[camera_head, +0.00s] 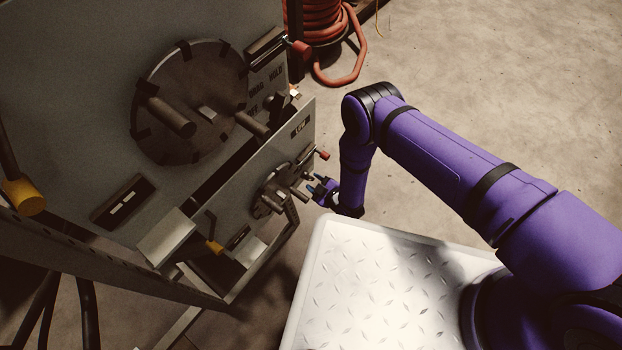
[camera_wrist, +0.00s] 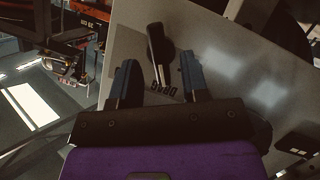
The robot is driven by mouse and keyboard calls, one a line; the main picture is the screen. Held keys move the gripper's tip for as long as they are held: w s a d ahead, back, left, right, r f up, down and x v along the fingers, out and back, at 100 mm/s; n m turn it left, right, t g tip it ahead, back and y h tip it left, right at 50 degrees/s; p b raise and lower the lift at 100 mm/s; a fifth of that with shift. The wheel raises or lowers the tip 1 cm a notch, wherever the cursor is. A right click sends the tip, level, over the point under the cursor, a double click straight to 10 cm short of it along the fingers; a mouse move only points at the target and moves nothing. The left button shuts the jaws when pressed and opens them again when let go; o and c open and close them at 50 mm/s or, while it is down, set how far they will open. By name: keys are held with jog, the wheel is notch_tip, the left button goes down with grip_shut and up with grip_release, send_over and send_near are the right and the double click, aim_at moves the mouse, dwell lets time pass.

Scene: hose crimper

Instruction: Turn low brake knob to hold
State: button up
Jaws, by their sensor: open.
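In the wrist view, a black brake knob (camera_wrist: 156,44) stands on a pale grey panel, with dark lettering that seems to read DRAG, upside down, below it. My gripper (camera_wrist: 158,62) is open. Its two dark blue fingers point at the panel, one to each side of the knob's lower end, with a gap on both sides; I see no contact. In the head view, my gripper (camera_head: 318,186) is at the right side of the lower panel (camera_head: 262,160), which carries a small LOW plate (camera_head: 300,126). I cannot make out the knob there beside the fingers.
A dial with handles (camera_head: 272,192) and a red-tipped lever (camera_head: 322,154) sit on the lower panel close to my gripper. A larger dial (camera_head: 190,100) is on the upper panel. A red hose coil (camera_head: 322,25) lies behind. The floor at right is clear.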

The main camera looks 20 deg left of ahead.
jog(key=shift+x, duration=1.25)
jog(key=shift+c, duration=0.4)
jog(key=c, duration=0.5)
jog(key=m+g, duration=0.2)
jog(key=m, duration=0.2)
jog(key=shift+w+d+g+y, duration=0.1)
jog(key=shift+w+g+y, duration=0.05)
jog(key=shift+g+y, duration=0.2)
jog(key=m+g+y, duration=0.1)
jog(key=m+g, duration=0.1)
jog(key=m, duration=0.2)
jog(key=shift+g, duration=0.35)
jog(key=shift+y, duration=0.25)
